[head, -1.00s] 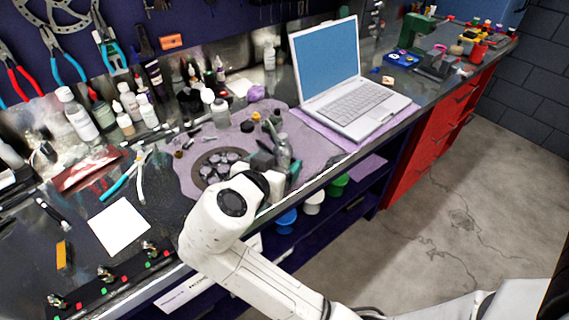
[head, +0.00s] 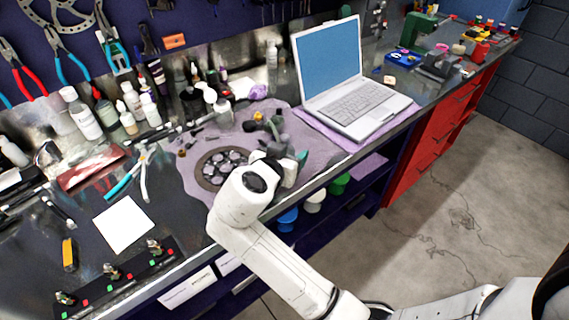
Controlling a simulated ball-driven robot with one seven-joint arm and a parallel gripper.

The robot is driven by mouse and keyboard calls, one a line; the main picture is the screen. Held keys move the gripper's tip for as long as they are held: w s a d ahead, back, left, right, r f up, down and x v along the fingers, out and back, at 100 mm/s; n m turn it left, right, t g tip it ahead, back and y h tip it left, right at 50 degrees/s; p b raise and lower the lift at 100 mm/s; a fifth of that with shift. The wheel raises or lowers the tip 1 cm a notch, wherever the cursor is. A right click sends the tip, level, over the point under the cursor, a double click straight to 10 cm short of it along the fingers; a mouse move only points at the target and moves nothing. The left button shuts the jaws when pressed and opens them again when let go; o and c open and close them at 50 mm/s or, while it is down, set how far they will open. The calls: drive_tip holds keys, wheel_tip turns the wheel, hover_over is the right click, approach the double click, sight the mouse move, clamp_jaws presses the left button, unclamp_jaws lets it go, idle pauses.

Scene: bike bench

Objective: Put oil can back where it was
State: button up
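My gripper (head: 286,155) is over the purple mat (head: 185,165), near the front edge of the bench, to the right of a round dark tray. My white wrist hides most of it, so I cannot see whether its fingers are open or shut. A small grey shape (head: 275,145) shows just beyond the wrist, and a teal piece (head: 302,156) shows at its right. I cannot tell whether the grey shape is the oil can or part of my gripper. No other thing is clearly the oil can.
The round tray (head: 222,151) of small parts lies left of my gripper. An open laptop (head: 345,95) stands to the right. Bottles (head: 130,105) line the back wall. White paper (head: 123,224), pliers (head: 143,170) and a rail with knobs (head: 115,278) lie at the left.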

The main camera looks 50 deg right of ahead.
clamp_jaws()
drive_tip(key=shift+r, duration=0.1)
idle(0.3)
drive_tip(key=shift+r, duration=0.1)
drive_tip(key=shift+w+r, duration=0.1)
drive_tip(key=shift+r, duration=0.6)
drive_tip(key=s+a+r+b, duration=0.1)
drive_tip(key=s+a+r, duration=0.6)
drive_tip(key=s+r, duration=0.4)
drive_tip(key=shift+s+a+r, duration=0.2)
drive_tip(key=shift+s+a, duration=0.15)
drive_tip(key=shift+s, duration=0.1)
